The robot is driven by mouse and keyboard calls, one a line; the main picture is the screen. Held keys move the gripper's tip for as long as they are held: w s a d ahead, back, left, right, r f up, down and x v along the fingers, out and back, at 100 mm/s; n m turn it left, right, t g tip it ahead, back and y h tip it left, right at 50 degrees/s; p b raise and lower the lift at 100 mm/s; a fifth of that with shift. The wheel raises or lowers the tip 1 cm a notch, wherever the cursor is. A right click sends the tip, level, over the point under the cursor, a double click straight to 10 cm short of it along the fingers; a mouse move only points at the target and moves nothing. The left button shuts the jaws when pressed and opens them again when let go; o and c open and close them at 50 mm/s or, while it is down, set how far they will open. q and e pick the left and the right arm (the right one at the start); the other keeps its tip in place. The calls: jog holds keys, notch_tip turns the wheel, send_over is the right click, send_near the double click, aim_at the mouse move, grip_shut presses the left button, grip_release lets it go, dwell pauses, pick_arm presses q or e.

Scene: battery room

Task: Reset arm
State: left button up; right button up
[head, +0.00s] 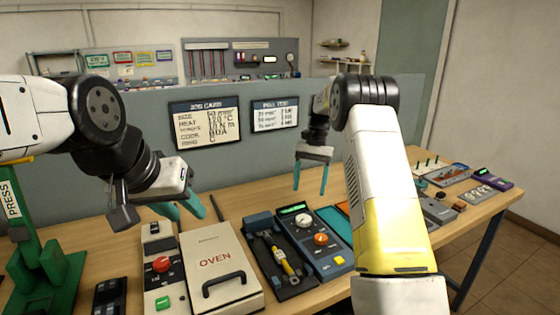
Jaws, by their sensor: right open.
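My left gripper (190,213) hangs above the back edge of the oven and the control box beside it. Its two teal fingers point down and to the right, apart, with nothing visible between them. My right gripper (309,191) hangs above the back of the bench, in front of the grey partition. Its teal fingers point down, are spread apart and hold nothing. The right forearm crosses in front of the bench's right part and hides some of what lies there.
The wooden bench (458,222) carries a green press (45,262), a cream oven (222,250), a black tray with a yellow-handled tool (283,262) and a blue control box (322,256). More devices stand at right. A grey partition (232,170) with two cards rises behind.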

jog(key=s+r+n+t, duration=0.2)
jog(key=s+r+t, duration=0.3)
jog(key=s+r, duration=1.05)
jog(key=s+f+n+t, duration=0.1)
jog(key=s+n+t, duration=0.2)
jog(key=s, duration=1.4)
jog(key=shift+t, duration=0.9)
